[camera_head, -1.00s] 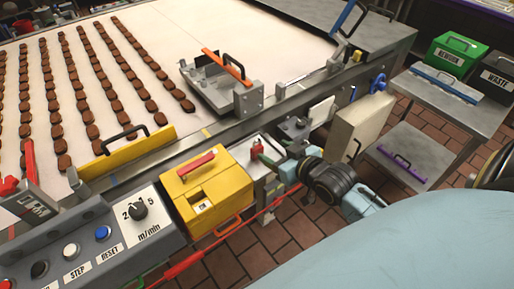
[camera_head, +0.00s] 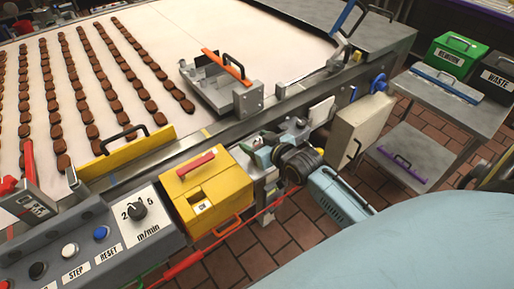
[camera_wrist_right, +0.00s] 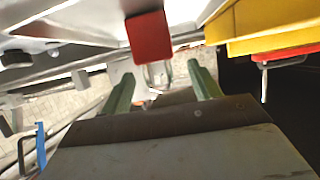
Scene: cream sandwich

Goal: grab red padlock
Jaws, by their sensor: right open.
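The red padlock (camera_wrist_right: 148,38) shows in the right wrist view as a red block with a metal shackle below it, at the upper middle. My right gripper (camera_wrist_right: 160,76) is open, its two green fingers apart with the shackle showing in the gap between them. I cannot tell if the fingers touch it. In the head view my right gripper (camera_head: 262,147) is at the machine's side, just right of the yellow box, and the padlock is hidden behind it. My left gripper is not in view.
The yellow box (camera_head: 208,190) with a red handle stands close to the left of my right gripper. A beige box (camera_head: 362,128) hangs at its right. The metal conveyor rail runs behind it. A red-handled cable (camera_head: 185,265) passes below. Brick floor (camera_head: 270,235) lies open below.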

